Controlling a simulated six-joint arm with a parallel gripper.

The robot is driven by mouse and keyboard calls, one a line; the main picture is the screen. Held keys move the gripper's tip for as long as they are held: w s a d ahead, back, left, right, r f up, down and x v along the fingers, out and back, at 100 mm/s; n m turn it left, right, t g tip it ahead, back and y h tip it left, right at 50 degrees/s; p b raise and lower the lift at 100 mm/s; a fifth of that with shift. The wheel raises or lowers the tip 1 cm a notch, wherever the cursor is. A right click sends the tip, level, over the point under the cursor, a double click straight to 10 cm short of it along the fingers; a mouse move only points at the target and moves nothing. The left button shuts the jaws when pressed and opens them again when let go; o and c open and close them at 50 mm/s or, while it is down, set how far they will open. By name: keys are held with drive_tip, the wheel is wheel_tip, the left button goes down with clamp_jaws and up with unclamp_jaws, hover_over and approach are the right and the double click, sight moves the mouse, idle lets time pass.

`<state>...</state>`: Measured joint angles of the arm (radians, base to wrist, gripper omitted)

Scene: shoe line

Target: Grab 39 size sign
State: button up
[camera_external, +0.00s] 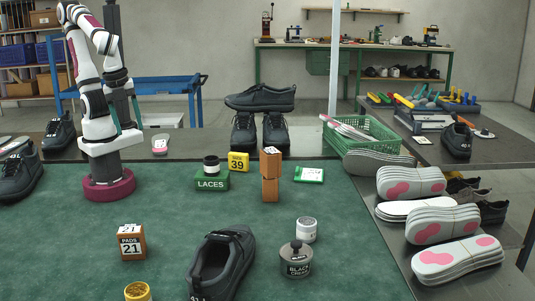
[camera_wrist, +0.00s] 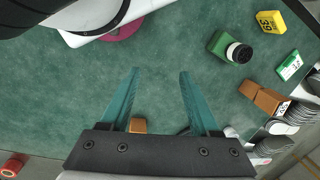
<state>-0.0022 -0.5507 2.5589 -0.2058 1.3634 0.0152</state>
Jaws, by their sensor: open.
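The yellow sign marked 39 (camera_external: 238,167) stands on the green mat (camera_external: 170,215), just right of the green LACES box (camera_external: 205,183), in the external view. In the wrist view the yellow sign (camera_wrist: 270,21) is near the top right, well away from my fingers. My gripper hangs high over the mat with its two teal fingers apart. In the wrist view my gripper (camera_wrist: 159,74) is open, with only bare mat between its fingertips.
A jar (camera_external: 211,163) sits on the LACES box. Stacked wooden blocks (camera_external: 270,186) and a green card (camera_external: 309,175) stand right of the sign. The mat's middle is clear.

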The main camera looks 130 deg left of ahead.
drive_tip(key=w+a+f+n+t+y, duration=0.1)
drive_tip(key=w+a+f+n, duration=0.15)
drive_tip(key=w+a, duration=0.45)
drive_tip(key=n+t+y, duration=0.2)
drive_tip(key=n+t, duration=0.2)
drive_tip(key=t, duration=0.2)
approach(248, 160)
drive_tip(key=s+d+f, duration=0.1)
drive_tip(key=s+d, duration=0.1)
drive_tip(key=s, duration=0.1)
drive_tip(key=s+f+n+t, duration=0.1)
drive_tip(key=s+t, duration=0.1)
drive_tip(key=shift+f+n, duration=0.25)
drive_tip(key=shift+f, duration=0.05)
drive_tip(key=s+n+t, duration=0.1)
drive_tip(key=s+n+t+y, duration=0.1)
drive_tip(key=s, duration=0.1)
drive_tip(key=shift+s+d+r+n+t, duration=0.1)
drive_tip(key=shift+s+d+n+t, duration=0.05)
drive_tip(key=shift+d+n+t, duration=0.2)
drive_tip(key=shift+t, duration=0.35)
drive_tip(key=x, duration=0.9)
drive_tip(key=shift+a, duration=0.25)
drive_tip(key=shift+y, duration=0.3)
drive_tip(key=x, duration=0.6)
drive_tip(key=shift+w+r, duration=0.25)
clamp_jaws()
